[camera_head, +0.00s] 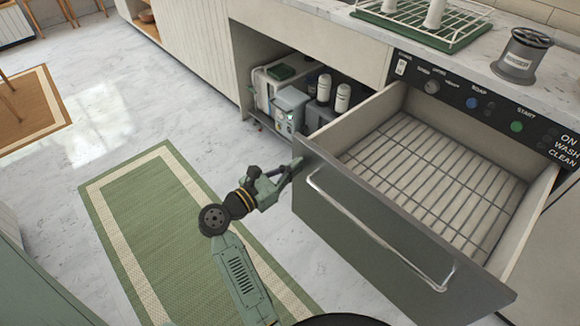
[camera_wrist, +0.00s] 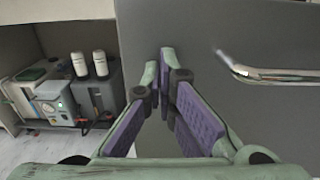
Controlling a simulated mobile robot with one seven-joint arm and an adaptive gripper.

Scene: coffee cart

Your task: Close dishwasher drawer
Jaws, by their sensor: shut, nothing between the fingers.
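The dishwasher drawer (camera_head: 390,240) is pulled out from under the counter. Its grey front panel carries a curved metal handle (camera_head: 380,230), and a wire rack (camera_head: 430,175) inside looks empty. My gripper (camera_head: 296,166) is shut at the left end of the drawer front, near its upper left corner. In the wrist view the purple-padded fingers (camera_wrist: 167,85) are together, pointing at the grey panel (camera_wrist: 225,110), with the handle (camera_wrist: 265,74) to their right. I cannot tell whether the fingertips touch the panel.
An open cabinet bay left of the drawer holds containers (camera_head: 290,105) and white-capped bottles (camera_head: 342,98). The control panel (camera_head: 480,105) sits above the drawer. On the counter are a drying rack (camera_head: 425,22) and a grey canister (camera_head: 522,57). A green rug (camera_head: 165,225) lies on open floor.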

